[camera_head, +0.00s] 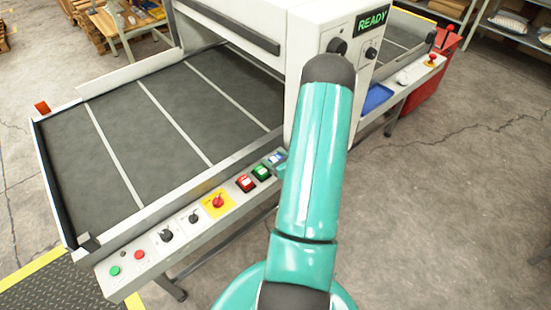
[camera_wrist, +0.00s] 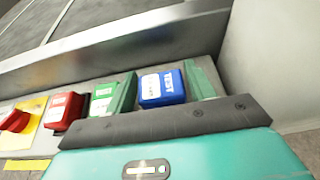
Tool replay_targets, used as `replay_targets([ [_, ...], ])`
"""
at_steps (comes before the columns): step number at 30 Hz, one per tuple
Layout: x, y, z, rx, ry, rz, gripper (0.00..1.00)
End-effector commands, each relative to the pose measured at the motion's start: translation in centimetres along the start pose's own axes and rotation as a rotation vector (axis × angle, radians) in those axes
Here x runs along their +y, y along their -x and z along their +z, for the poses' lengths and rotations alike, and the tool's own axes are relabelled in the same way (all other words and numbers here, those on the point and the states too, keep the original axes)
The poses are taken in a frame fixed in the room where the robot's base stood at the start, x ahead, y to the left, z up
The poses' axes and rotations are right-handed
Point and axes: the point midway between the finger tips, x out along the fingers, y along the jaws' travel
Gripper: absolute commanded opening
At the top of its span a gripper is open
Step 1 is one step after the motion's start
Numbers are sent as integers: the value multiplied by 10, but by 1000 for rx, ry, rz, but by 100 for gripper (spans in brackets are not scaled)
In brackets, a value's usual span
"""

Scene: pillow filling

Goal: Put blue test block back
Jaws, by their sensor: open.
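The blue test block (camera_wrist: 163,87), with white lettering, sits on the machine's front control ledge. In the head view it shows in part (camera_head: 277,158) beside my arm. My gripper (camera_wrist: 162,82) is open, with one green finger on each side of the blue block. I cannot tell whether the fingers touch it. A green block (camera_wrist: 101,99) and a red block (camera_wrist: 65,111) sit in line to its left, and also show in the head view (camera_head: 261,172) (camera_head: 245,183). My arm hides most of the gripper in the head view.
A blue tray (camera_head: 377,98) lies on the ledge beyond the white READY housing (camera_head: 340,28). A red knob on a yellow plate (camera_head: 217,202) and several buttons line the ledge to the left. The grey machine bed (camera_head: 150,130) is clear.

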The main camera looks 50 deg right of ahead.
Motion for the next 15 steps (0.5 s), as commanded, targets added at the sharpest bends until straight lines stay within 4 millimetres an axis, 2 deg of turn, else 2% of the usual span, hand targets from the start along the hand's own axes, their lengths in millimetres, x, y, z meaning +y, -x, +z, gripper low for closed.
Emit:
replay_targets([
  [5,-1,13,4,1,0,-3,54],
  [15,-1,85,4,1,0,-4,54],
])
